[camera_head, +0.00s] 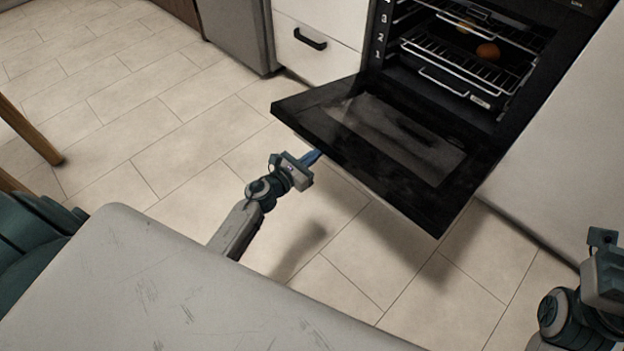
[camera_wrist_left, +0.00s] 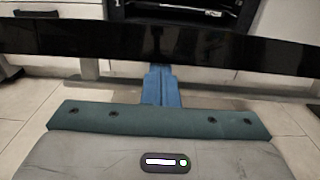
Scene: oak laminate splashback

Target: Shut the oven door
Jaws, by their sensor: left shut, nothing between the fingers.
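The black oven door (camera_head: 375,140) hangs open, lowered outward from the oven (camera_head: 500,60), with its glass inner face up. In the left wrist view the door's edge (camera_wrist_left: 160,45) crosses the whole width as a dark band. My left gripper (camera_head: 311,157) is shut and empty, its blue fingers pointing at the door's outer edge from just below and in front. In the left wrist view the fingers (camera_wrist_left: 161,85) reach up to the band's lower edge; I cannot tell whether they touch. My right gripper's housing (camera_head: 607,275) shows at the right edge; its fingers are out of frame.
Inside the oven are wire racks (camera_head: 465,65) and a round orange-brown item (camera_head: 487,51). A white drawer (camera_head: 315,45) with a black handle is left of the oven. Wooden legs (camera_head: 30,135) stand at far left. The tiled floor (camera_head: 130,100) between is clear.

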